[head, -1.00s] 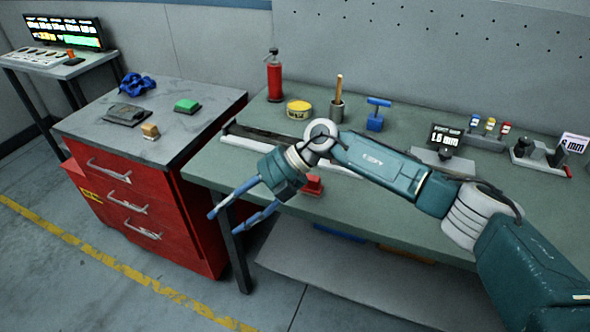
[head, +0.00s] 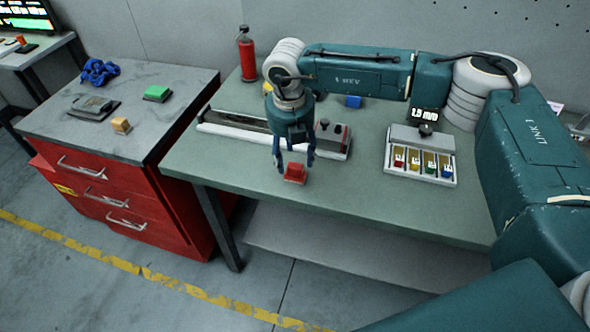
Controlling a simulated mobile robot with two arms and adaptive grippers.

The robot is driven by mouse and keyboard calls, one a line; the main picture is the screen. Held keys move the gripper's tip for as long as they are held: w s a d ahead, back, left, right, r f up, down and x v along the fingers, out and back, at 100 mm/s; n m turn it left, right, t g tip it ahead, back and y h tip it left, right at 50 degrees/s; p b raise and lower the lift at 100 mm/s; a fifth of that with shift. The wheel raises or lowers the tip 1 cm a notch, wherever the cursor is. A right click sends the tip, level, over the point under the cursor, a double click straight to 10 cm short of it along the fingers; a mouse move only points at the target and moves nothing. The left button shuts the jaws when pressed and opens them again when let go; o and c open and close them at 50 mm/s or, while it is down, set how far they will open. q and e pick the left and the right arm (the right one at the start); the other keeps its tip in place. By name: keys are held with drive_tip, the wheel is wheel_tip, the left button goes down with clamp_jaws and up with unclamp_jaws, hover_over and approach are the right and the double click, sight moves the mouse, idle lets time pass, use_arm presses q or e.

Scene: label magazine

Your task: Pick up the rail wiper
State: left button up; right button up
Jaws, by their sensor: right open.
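A small red block with a raised top (head: 295,174), which looks like the rail wiper, sits on the green bench top near its front edge. My right gripper (head: 295,162) points down over it with its fingers spread and open. The fingers come down close to the block's two sides; I cannot tell whether they touch it. My left gripper is out of view.
A long rail fixture (head: 245,133) lies just behind the gripper. A tray with coloured compartments (head: 419,166) stands to the right. A red cabinet (head: 120,195) with small blocks on top is at left. The bench front is clear.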

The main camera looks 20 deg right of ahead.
sight(295, 165)
drive_tip(key=f, duration=0.1)
drive_tip(key=f+p, duration=0.2)
drive_tip(key=shift+d+f, duration=0.3)
drive_tip(key=shift+w+f, duration=0.15)
drive_tip(key=shift+f, duration=0.3)
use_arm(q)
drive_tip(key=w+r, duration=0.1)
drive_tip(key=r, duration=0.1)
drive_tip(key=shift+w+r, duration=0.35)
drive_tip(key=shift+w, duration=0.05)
use_arm(e)
drive_tip(key=shift+c, duration=0.3)
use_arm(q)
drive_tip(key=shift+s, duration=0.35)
use_arm(e)
clamp_jaws()
